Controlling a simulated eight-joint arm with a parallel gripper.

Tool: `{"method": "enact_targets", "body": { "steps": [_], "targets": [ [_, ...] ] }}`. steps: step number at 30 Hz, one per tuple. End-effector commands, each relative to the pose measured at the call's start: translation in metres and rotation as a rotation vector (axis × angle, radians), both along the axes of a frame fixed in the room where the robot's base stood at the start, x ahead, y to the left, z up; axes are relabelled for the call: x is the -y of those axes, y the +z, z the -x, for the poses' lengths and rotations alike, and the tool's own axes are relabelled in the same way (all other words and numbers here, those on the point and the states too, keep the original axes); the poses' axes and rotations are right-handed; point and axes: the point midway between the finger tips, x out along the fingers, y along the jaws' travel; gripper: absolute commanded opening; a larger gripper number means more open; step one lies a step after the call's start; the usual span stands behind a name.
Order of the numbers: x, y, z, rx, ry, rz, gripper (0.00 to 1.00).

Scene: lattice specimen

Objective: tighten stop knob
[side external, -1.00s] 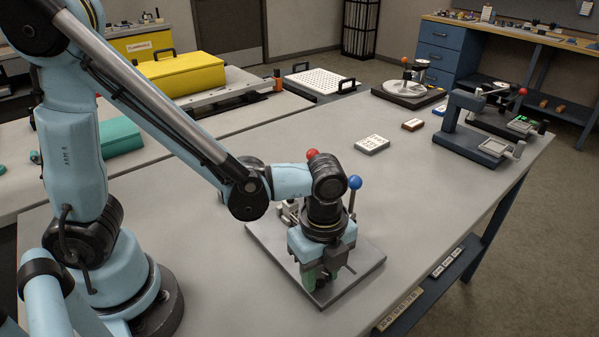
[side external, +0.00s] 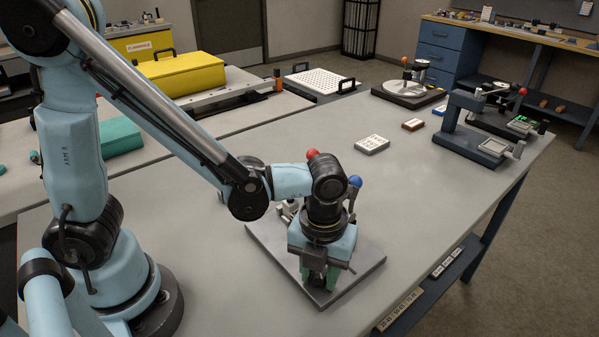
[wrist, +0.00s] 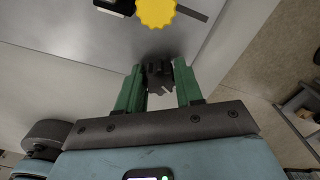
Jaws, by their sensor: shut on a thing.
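My gripper (side external: 320,280) points down over the front part of a grey fixture plate (side external: 262,232) on the near bench. In the wrist view its two green fingers (wrist: 160,82) stand on either side of a small dark knob (wrist: 158,70), which I take to be the stop knob, and are closed on it. A yellow scalloped knob (wrist: 155,12) lies beyond the fingertips, apart from them.
A red ball (side external: 312,154) and a blue ball (side external: 355,181) show close to my wrist. A light block (side external: 371,144) and a dark blue frame stand (side external: 480,146) sit farther back.

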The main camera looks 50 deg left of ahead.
Motion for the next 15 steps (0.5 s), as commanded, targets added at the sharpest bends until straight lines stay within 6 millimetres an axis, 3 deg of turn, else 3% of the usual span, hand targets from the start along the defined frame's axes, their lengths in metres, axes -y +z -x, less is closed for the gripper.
{"method": "enact_targets", "body": {
  "steps": [1,2,6,15],
  "targets": [
    [0.0006,0.0,0.0003,-0.001,0.0,0.002,0.11],
    [0.0006,0.0,0.0003,-0.001,0.0,0.002,0.4],
    [0.0005,0.0,0.0002,0.0,0.002,0.001,0.6],
    [0.0002,0.0001,0.0001,0.0,0.003,0.0,0.6]
  ]
}}
